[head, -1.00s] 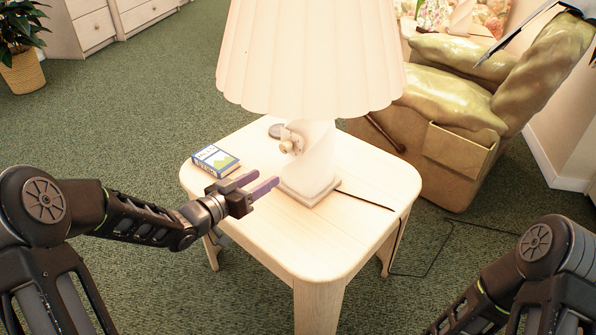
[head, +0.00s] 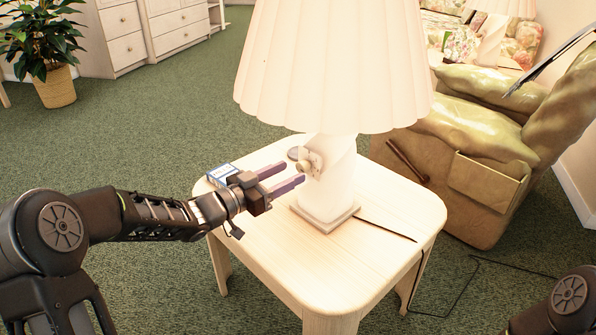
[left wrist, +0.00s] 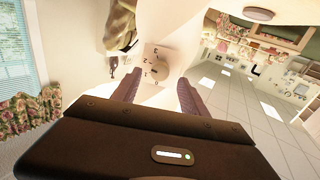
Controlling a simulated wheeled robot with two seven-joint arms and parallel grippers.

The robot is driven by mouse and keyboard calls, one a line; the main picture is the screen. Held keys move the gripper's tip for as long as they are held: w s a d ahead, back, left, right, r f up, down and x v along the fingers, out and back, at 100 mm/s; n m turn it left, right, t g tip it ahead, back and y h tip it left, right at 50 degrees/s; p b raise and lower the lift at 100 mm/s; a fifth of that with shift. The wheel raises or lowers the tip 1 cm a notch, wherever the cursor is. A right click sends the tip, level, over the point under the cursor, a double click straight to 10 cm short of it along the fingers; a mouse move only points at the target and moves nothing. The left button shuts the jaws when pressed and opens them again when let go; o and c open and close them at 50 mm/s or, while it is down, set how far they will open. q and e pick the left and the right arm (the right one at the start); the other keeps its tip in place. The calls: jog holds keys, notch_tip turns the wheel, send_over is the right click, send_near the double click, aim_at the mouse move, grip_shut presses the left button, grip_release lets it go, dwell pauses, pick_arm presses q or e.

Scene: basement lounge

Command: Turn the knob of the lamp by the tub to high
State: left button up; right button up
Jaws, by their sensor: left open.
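A lamp with a pleated cream shade (head: 335,70) and a pale twisted base (head: 338,180) stands on a light wooden side table (head: 280,245). Its knob (head: 304,165) is on the left side of the base. The left wrist view shows the knob on a pale plate (left wrist: 156,60) with small marks around it; which mark it points at is too small to tell. My left gripper (head: 294,173) is open and empty. Its fingers point at the knob, just short of it, and in the left wrist view they straddle its line (left wrist: 158,82).
A small blue-and-white box (head: 222,174) lies on the table behind my left gripper. A dark cord (head: 385,228) runs over the table to the floor. A green-cushioned armchair (head: 480,185) stands at the right. No tub shows.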

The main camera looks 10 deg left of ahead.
aim_at(299, 168)
pick_arm(q)
jog(key=x, duration=0.4)
jog(key=shift+b, duration=0.35)
grip_shut()
